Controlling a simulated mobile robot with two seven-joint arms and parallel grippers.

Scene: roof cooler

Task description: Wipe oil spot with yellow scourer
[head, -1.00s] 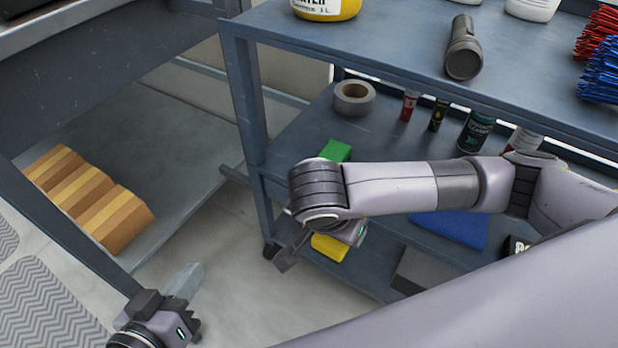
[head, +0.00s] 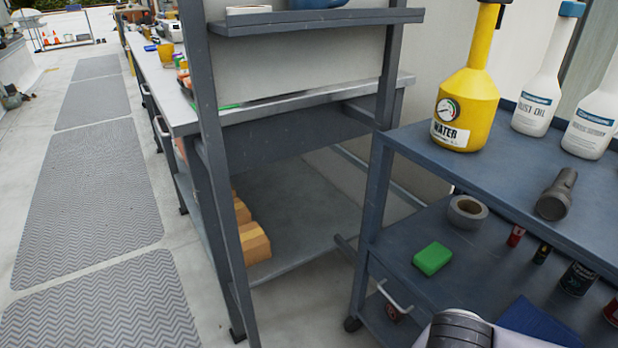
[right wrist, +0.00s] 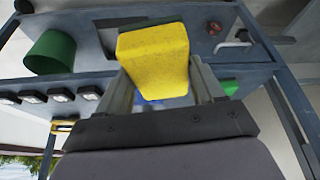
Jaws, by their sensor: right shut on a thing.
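The yellow scourer (right wrist: 153,52) is in the right wrist view, held between the two fingers of my right gripper (right wrist: 163,82). The gripper is shut on its sides, and the scourer sticks out past the fingertips. In the head view only a part of my right arm shows at the bottom edge; the gripper and scourer are out of that picture. My left gripper is in neither current view. I see no oil spot that I can make out.
A blue-grey shelf cart (head: 400,240) stands at the right, with a green scourer (head: 433,258), a tape roll (head: 467,212) and small cans. A yellow water bottle (head: 466,105) and a flashlight (head: 556,195) are on top. A workbench (head: 176,105) runs along the left; matted floor (head: 85,190) lies beside it.

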